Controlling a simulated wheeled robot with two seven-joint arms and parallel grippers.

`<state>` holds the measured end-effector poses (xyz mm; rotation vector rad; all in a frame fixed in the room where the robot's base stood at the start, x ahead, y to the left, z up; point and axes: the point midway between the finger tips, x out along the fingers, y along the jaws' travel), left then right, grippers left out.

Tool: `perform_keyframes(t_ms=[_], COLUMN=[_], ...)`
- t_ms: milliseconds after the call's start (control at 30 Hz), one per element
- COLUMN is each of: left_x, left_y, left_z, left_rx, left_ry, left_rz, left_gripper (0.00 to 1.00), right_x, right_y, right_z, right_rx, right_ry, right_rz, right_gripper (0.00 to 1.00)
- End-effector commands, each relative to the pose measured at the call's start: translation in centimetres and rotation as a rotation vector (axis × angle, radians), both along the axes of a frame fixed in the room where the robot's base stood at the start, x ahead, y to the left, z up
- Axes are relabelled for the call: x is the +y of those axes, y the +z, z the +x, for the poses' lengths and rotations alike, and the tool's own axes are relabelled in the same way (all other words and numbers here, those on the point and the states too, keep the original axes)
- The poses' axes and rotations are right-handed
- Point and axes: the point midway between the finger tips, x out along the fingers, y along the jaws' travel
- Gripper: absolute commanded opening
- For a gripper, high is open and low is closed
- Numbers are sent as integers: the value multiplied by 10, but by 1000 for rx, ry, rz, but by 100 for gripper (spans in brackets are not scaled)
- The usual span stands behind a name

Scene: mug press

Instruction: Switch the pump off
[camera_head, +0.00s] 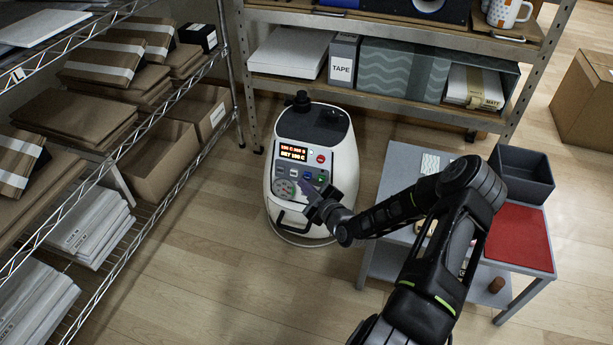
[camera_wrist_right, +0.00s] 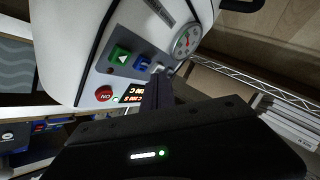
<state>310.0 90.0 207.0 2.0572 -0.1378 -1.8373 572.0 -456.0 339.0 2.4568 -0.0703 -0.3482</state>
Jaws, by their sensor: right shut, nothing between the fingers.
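The white machine (camera_head: 335,190) with a black top stands on the floor, its front panel facing me. The panel has a lit orange display (camera_head: 292,152), a red round button (camera_head: 320,158), a green button (camera_head: 322,177), a blue button (camera_head: 307,175) and a gauge (camera_head: 284,188). My right gripper (camera_head: 306,190) is shut and empty in front of the lower panel. In the wrist view its fingertips (camera_wrist_right: 158,88) overlap the panel near the display and a pale button (camera_wrist_right: 157,68); contact cannot be told. The red button (camera_wrist_right: 104,93) and green button (camera_wrist_right: 120,57) are uncovered there. My left gripper is out of view.
A wire rack (camera_head: 150,215) with cardboard boxes stands on the left. A metal shelf (camera_head: 395,92) runs behind the machine. A grey table (camera_head: 400,180) with a dark bin (camera_head: 522,172) and red mat (camera_head: 518,236) is on the right. The floor in front is clear.

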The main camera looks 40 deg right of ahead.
Motion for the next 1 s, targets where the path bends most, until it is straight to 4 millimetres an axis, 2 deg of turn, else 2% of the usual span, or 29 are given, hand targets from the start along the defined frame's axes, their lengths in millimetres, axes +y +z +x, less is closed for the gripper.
perform_keyframes(t_ms=[500,1000], left_x=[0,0], left_y=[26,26], left_z=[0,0], left_rx=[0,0], left_ry=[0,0], left_rz=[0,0], left_gripper=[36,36], right_x=[41,45], right_y=[14,13], right_z=[-28,-31], right_rx=[0,1], right_ry=[0,-1], right_rz=[2,0], right_gripper=[0,0])
